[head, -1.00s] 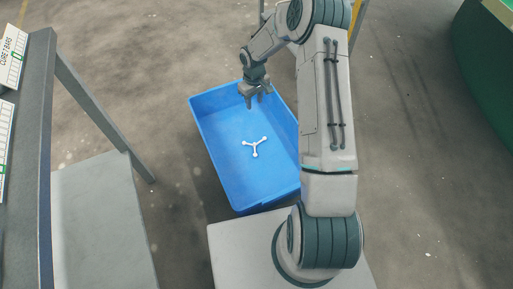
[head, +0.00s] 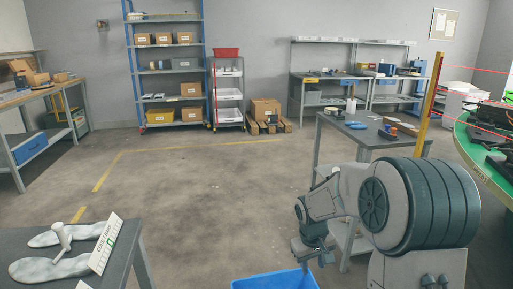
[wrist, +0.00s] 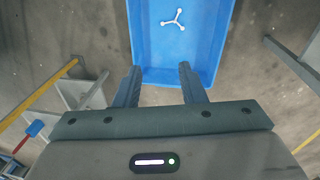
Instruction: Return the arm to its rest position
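My gripper (wrist: 158,84) points down toward the near end of the blue bin in the wrist view, its two fingers spread apart with nothing between them. In the head view my gripper (head: 312,254) hangs at the lower right, just above the bin, and its fingertips are hard to make out. The blue bin (head: 275,281) shows only its rim at the bottom edge of the head view; its wall also shows in the wrist view (wrist: 137,30). A white three-armed piece (wrist: 174,20) lies on the bin floor, apart from the gripper.
A grey table (head: 125,255) with insoles (head: 62,268) and a sign stands at lower left. Another grey table (head: 355,138) stands behind my arm. A green carousel (head: 470,155) is at the right. Shelves (head: 170,75) line the back wall. The middle floor is clear.

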